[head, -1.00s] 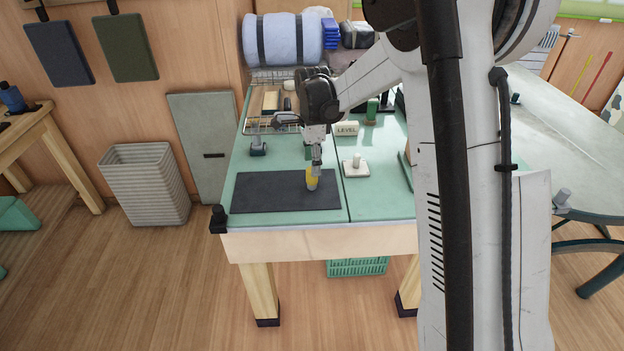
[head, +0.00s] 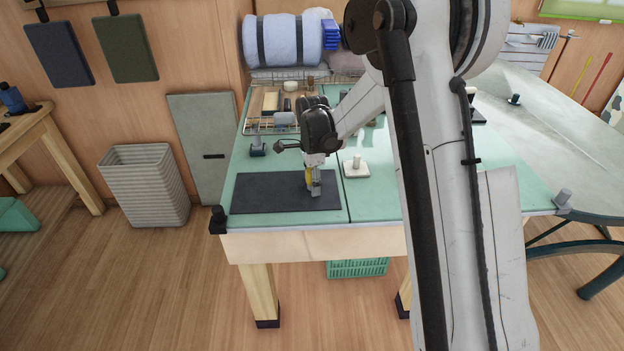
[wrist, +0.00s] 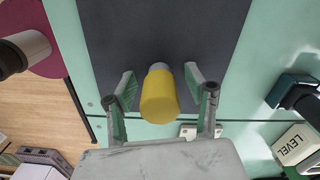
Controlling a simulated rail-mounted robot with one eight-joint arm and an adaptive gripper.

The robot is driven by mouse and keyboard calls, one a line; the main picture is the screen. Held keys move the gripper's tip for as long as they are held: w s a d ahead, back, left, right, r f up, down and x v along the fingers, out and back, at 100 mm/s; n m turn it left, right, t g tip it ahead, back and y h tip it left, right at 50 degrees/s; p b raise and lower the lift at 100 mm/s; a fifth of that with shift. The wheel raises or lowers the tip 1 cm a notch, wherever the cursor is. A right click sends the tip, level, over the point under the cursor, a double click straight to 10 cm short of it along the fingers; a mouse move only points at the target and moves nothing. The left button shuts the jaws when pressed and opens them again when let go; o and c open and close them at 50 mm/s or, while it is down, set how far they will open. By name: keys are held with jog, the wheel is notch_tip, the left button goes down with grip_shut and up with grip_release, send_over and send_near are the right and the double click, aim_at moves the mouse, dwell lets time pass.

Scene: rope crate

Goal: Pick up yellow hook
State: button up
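The yellow hook (head: 308,180) stands on the dark mat (head: 260,195) near the front of the green table. In the wrist view the yellow hook (wrist: 159,97) shows as a rounded yellow body with a pale grey end. My gripper (head: 313,188) is down at the hook, and a grey finger hides part of it in the head view. In the wrist view my gripper (wrist: 165,92) is open, with one finger on each side of the hook. A gap shows on both sides. I cannot tell the hook's full shape.
A white block with a peg (head: 355,167) stands right of the mat. A wire tray (head: 262,118) with several items lies at the back left, with a small dark-based tool (head: 257,149) in front of it. A block marked LEVEL (wrist: 295,145) shows in the wrist view. The mat's left part is clear.

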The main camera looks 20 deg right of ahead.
grip_shut()
